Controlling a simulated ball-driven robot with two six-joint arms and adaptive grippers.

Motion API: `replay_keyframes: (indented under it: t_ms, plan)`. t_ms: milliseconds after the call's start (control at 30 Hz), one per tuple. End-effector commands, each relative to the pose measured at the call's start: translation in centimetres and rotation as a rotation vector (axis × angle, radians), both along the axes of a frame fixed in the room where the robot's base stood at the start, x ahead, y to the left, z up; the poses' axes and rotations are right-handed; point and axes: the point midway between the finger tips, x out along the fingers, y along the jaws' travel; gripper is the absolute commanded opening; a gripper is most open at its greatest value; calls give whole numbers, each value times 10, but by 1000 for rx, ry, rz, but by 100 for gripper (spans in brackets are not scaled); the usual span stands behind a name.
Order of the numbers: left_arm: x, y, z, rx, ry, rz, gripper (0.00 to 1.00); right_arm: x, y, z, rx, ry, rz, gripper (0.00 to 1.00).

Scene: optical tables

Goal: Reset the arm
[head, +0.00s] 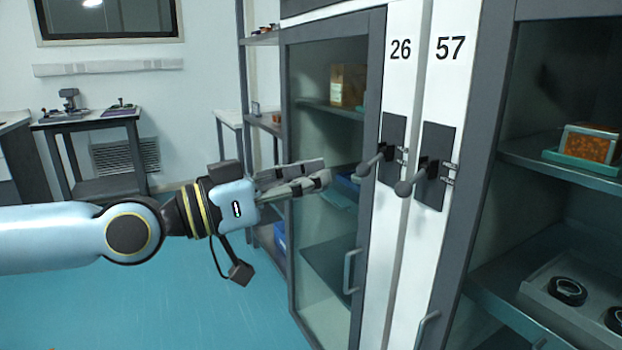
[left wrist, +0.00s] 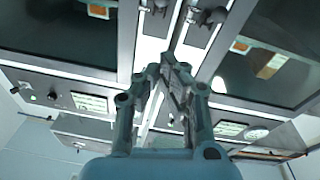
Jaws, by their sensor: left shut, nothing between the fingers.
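My left arm comes in from the left in the head view. Its gripper (head: 322,173) points right, in front of the glass door of the tall cabinet. The fingers are shut with nothing between them. The fingertips are a little left of the door handles marked 26 and 57, and look apart from them. In the left wrist view the gripper (left wrist: 172,58) shows with its fingers together, pointing toward the cabinet fronts. My right gripper is in neither view.
Two dark latch handles, the left one (head: 374,160) and the right one (head: 418,178), stick out from the white door frames. A glass cabinet door (head: 325,190) lies behind my gripper. A shelf (head: 560,168) on the right holds an orange box (head: 590,146). Blue floor (head: 130,300) is clear below the arm.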

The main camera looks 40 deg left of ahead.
Motion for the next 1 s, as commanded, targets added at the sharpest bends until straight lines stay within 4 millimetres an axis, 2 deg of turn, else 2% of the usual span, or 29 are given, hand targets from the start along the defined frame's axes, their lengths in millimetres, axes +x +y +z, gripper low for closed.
replay_keyframes:
  t_ms: [500,567,667,767,800,867,900,967,1000]
  plan:
    - [4,0,5,-28,-17,18,0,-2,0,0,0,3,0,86]
    - [10,12,-6,-55,-8,67,0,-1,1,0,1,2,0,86]
    - [24,46,-56,-40,44,184,0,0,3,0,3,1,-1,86]
    - [28,80,-131,10,146,300,0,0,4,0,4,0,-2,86]
    - [25,91,-164,32,196,339,0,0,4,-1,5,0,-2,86]
    - [17,104,-212,67,275,388,0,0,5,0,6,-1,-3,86]
    - [9,110,-245,90,333,414,0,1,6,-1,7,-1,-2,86]
    - [-7,115,-293,125,423,446,0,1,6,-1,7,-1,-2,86]
    - [-20,116,-325,148,485,461,0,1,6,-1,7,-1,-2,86]
